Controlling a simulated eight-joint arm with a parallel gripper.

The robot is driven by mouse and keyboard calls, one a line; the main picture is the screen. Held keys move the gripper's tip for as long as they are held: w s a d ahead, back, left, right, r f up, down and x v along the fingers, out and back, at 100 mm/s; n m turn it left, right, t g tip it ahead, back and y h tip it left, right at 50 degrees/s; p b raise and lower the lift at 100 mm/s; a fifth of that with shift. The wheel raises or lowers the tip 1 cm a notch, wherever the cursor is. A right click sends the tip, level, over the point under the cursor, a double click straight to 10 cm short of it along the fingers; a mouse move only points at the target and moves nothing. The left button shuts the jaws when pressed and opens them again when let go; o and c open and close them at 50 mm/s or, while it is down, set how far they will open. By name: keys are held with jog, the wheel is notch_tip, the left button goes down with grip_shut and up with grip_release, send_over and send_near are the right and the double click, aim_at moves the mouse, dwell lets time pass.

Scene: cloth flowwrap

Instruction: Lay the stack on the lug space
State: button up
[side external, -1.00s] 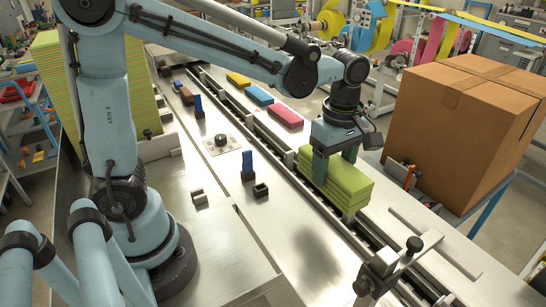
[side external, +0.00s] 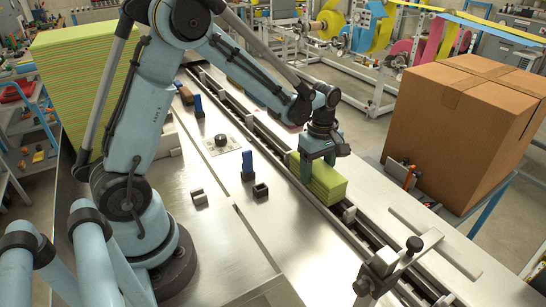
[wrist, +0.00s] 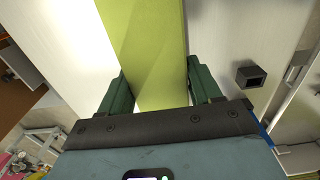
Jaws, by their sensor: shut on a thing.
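The stack (side external: 328,184) is a light-green pile of folded cloths at the chain lane right of the middle. My gripper (side external: 318,166) is shut on it, with one finger on each side of its upper end. In the wrist view the stack (wrist: 145,50) runs between the two dark green fingers (wrist: 155,90). The lug space is the stretch of the lane between a pale lug (side external: 349,213) in front and another lug (side external: 292,158) behind. The stack is over or in this space. I cannot tell whether its underside touches the lane.
A large cardboard box (side external: 458,118) stands at right. A sensor bracket (side external: 385,268) stands at the lane's front end. A tall green cloth pile (side external: 82,85) is at back left. A small dark square holder (side external: 261,190) is left of the lane. The steel table (side external: 270,225) is largely clear in front.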

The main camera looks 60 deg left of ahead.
jog(key=shift+f, duration=0.6)
jog(key=shift+f, duration=0.15)
jog(key=o, duration=1.1)
jog(key=shift+o, duration=0.2)
